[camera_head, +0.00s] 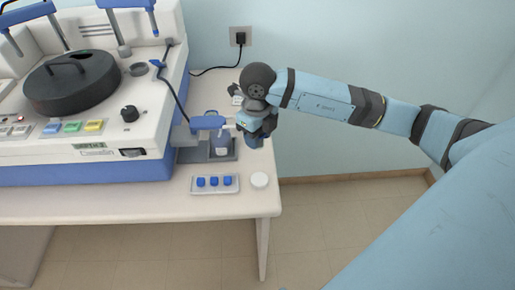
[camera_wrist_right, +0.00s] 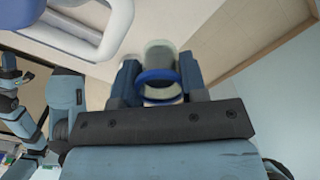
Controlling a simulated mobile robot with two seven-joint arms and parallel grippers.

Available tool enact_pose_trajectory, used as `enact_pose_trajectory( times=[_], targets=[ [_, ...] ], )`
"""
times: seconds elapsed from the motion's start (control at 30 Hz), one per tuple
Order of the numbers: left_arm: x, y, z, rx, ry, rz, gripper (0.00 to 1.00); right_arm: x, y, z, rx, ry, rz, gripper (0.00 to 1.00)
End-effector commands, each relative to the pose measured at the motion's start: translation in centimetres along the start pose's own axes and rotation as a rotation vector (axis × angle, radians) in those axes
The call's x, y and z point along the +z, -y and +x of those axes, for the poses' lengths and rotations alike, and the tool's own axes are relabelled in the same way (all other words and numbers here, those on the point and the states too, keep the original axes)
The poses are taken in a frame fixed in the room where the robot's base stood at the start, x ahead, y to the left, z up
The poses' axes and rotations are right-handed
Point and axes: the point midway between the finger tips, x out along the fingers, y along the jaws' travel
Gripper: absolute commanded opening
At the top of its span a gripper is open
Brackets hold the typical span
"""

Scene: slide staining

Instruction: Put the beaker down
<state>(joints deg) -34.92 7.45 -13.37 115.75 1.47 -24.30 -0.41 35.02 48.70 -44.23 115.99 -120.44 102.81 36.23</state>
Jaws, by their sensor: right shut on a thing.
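The beaker (camera_wrist_right: 157,75) is a clear cylinder with a blue rim. In the right wrist view it sits between the two fingers of my right gripper (camera_wrist_right: 160,80), which is shut on it. In the head view my right gripper (camera_head: 254,136) is over the right end of the table, just right of a grey tray. The beaker is mostly hidden there behind the gripper, and I cannot tell whether its base touches the table.
A large white and blue machine (camera_head: 90,172) fills the table's left side. A bottle (camera_head: 222,147) stands on the grey tray (camera_head: 190,155). In front are a white rack (camera_head: 215,190) with blue pieces and a white round disc (camera_head: 259,180). The table's right edge is close.

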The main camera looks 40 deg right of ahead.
Motion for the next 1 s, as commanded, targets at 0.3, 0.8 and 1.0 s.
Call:
enact_pose_trajectory(
  times=[0.3,0.8,1.0],
  targets=[
    [0.0,0.0,0.0,0.000,0.001,0.001,0.43,0.0,-0.1,2.8,0.001,-0.001,-0.001,0.17],
    [0.2,-0.1,0.1,0.001,0.001,0.001,0.43,0.1,0.0,5.7,0.001,0.001,-0.001,0.17],
    [0.3,-0.1,0.1,0.001,0.004,-0.001,0.43,0.0,0.0,5.8,0.001,0.001,-0.001,0.65]
  ],
)
